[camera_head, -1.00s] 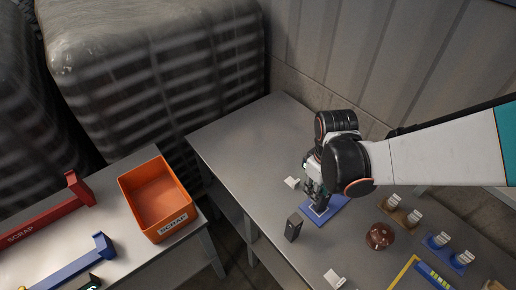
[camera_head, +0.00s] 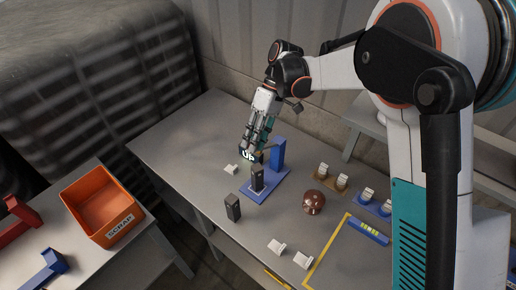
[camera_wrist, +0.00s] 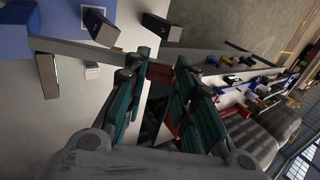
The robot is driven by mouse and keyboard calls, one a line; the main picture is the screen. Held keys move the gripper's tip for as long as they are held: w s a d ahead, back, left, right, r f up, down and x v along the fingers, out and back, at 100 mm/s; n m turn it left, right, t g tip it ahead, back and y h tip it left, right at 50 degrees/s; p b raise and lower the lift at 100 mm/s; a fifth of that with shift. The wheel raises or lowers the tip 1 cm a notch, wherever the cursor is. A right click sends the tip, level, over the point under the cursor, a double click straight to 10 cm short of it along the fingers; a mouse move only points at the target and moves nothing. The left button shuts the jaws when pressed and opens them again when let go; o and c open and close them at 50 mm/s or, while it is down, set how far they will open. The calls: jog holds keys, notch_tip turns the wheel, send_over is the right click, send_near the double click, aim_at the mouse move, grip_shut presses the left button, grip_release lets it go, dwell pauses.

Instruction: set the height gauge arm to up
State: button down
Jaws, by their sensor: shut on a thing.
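The height gauge has a flat blue base (camera_head: 268,188) and an upright blue post (camera_head: 278,152) on the table. A dark tag reading "UP" (camera_head: 248,155) shows beside the post, at my fingertips. A dark block (camera_head: 257,178) stands on the base below it. My gripper (camera_head: 252,148) reaches down from above, left of the post, and is shut on the gauge arm, which the fingers mostly hide. In the wrist view the teal fingers (camera_wrist: 160,85) have a dark reddish piece between their tips; I cannot tell what it is.
A dark block (camera_head: 233,207) stands just left of the base, and a small white piece (camera_head: 231,169) lies beyond it. A brown round insulator (camera_head: 313,202) sits to the right. An orange SCRAP bin (camera_head: 101,205) stands on the left table. The table's far left is clear.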

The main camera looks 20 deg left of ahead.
jog(key=shift+w+d+r+g, duration=0.15)
jog(key=shift+w+r+g, duration=0.25)
jog(key=c, duration=1.3)
grip_release()
jog(key=v, duration=1.2)
jog(key=shift+f, duration=0.1)
